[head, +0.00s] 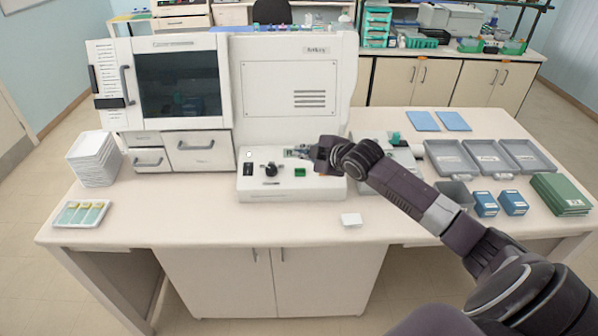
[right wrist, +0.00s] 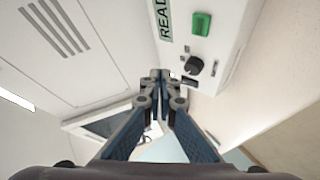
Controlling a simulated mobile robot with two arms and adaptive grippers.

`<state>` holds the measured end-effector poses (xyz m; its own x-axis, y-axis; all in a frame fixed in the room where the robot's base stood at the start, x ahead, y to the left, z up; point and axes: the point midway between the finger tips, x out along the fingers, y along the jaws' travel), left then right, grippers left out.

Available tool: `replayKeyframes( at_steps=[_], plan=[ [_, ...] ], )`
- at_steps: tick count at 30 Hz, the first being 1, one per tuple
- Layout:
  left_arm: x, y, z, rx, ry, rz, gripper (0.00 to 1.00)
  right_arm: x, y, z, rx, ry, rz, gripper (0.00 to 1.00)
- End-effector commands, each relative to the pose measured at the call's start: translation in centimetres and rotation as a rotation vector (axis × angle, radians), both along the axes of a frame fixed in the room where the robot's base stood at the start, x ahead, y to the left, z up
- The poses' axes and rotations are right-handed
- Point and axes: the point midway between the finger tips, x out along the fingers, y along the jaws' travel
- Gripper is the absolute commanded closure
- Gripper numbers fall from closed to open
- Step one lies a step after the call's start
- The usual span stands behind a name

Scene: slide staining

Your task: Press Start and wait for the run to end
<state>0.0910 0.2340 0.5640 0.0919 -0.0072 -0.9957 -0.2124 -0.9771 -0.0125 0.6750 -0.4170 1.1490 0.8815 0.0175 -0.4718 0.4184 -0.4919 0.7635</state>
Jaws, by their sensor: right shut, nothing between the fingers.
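The staining machine's control panel (head: 249,184) is at the middle of the bench. Its green button (head: 299,172), with no legible label, is in plain sight and also shows in the right wrist view (right wrist: 202,23). A green display (right wrist: 165,18) beside it shows letters reading "READ", cut off by the frame edge. My right gripper (head: 297,152) is shut and empty, above the back of the panel, behind the green button in the head view. In the right wrist view its closed fingertips (right wrist: 161,75) are apart from the button. My left gripper is not in view.
A black knob (head: 269,169) sits on the panel left of the button. A dark-windowed cabinet (head: 182,84) stands at left. Grey trays (head: 451,158), blue boxes (head: 485,204) and a slide tray (head: 98,220) lie on the bench.

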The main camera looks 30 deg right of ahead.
Motion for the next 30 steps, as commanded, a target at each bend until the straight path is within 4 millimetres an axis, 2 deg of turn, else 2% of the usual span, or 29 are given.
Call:
replayKeyframes(
  at_steps=[11,14,27,30],
  plan=[
    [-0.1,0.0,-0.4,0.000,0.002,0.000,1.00,0.0,0.0,-0.4,0.000,0.000,0.000,1.00],
    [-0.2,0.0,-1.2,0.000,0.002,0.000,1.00,0.2,-0.1,-1.1,0.000,0.000,0.000,1.00],
    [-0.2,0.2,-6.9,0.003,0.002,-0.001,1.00,1.7,-1.0,-6.4,0.002,0.000,0.000,1.00],
    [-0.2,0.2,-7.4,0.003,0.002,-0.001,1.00,2.1,-1.3,-7.3,0.001,0.002,0.000,1.00]
  ],
)
